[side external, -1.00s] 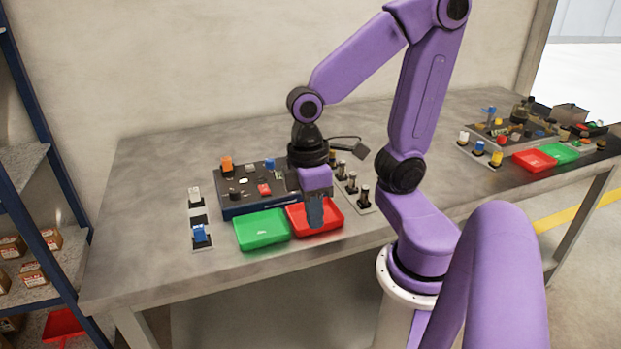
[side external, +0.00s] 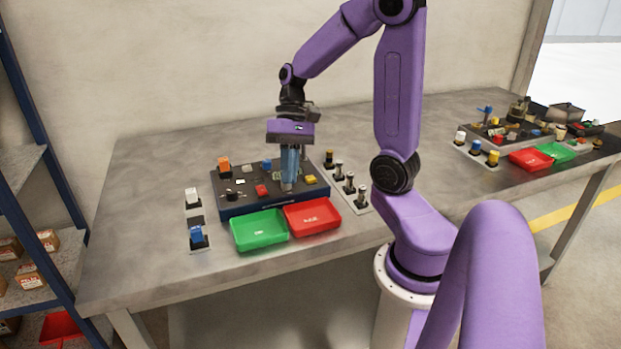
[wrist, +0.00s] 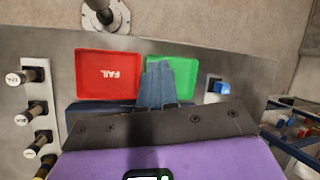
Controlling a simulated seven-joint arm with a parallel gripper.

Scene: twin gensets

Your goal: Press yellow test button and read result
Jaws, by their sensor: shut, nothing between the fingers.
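The dark panel box (side external: 245,207) stands on the near table with several coloured parts on its top. A small yellow button (side external: 310,179) is at the right of the panel top. My gripper (side external: 289,186) points down over the panel, just left of the yellow button, with its blue-grey fingers shut and empty. Whether the fingertips touch the panel I cannot tell. In the wrist view my gripper (wrist: 158,68) hides the panel top and the yellow button. The red tray (side external: 312,216) is in front of the panel, marked FAIL in the wrist view (wrist: 92,90); the green tray (side external: 260,229) is beside it.
A strip of several dark, capped plugs (side external: 350,188) stands right of the panel. White and blue connectors (side external: 196,235) stand at its left. A second panel with trays (side external: 529,160) is at the far right. The table between the two stations has clear room.

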